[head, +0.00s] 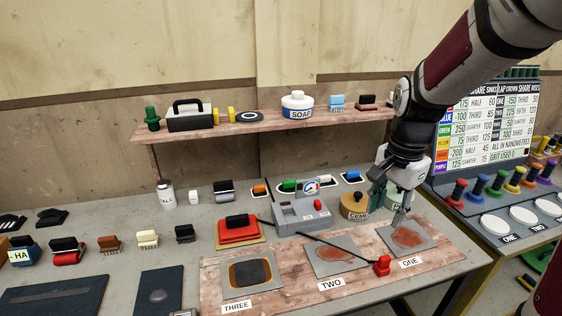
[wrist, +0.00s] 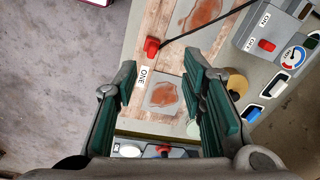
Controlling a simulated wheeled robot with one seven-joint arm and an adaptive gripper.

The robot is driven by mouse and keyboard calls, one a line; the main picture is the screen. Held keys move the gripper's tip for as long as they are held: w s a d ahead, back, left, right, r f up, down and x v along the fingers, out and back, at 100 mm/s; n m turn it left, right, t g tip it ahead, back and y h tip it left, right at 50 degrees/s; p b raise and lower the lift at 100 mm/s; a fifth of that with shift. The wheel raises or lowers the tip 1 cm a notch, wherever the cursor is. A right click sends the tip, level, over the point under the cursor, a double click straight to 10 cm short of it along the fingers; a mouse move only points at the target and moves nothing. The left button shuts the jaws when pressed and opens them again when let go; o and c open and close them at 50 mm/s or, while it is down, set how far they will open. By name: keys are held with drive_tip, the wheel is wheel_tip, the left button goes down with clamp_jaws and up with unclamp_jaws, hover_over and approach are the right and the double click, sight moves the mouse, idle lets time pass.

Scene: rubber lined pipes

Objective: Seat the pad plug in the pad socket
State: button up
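A red plug (head: 382,265) with a black cable lies on the wooden board beside the ONE label; it also shows in the wrist view (wrist: 151,47). I take it to be the pad plug. Its cable runs toward a grey control box (head: 303,212) with a gauge, also in the wrist view (wrist: 290,35). I cannot tell which opening is the pad socket. A red pad (head: 239,230) with a black top sits left of the box. My gripper (head: 389,208) is open and empty above the ONE sample. In the wrist view its green-lined fingers (wrist: 162,68) are spread wide, with the plug beyond them.
The wooden board (head: 440,262) carries several grey plates with reddish or dark patches. A tan tin (head: 354,205) stands close beside my gripper. Brushes and blocks crowd the left bench. A shelf (head: 270,129) runs behind; a sign board (head: 488,125) stands right.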

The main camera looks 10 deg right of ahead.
drive_tip(key=w+d+f+m+g, duration=0.1)
drive_tip(key=w+d+f+m, duration=0.1)
drive_tip(key=d+f+m, duration=0.25)
hover_over(385, 257)
drive_tip(key=shift+n, duration=0.25)
wheel_tip(385, 257, down, 9)
drive_tip(key=shift+w+r+p, duration=0.1)
drive_tip(key=shift+r+p, duration=0.1)
drive_tip(key=shift+p, duration=0.1)
drive_tip(key=f, duration=0.5)
drive_tip(key=shift+s+p, duration=0.25)
drive_tip(key=shift+p, duration=0.1)
drive_tip(key=shift+f, duration=0.5)
drive_tip(key=shift+w, duration=0.1)
clamp_jaws()
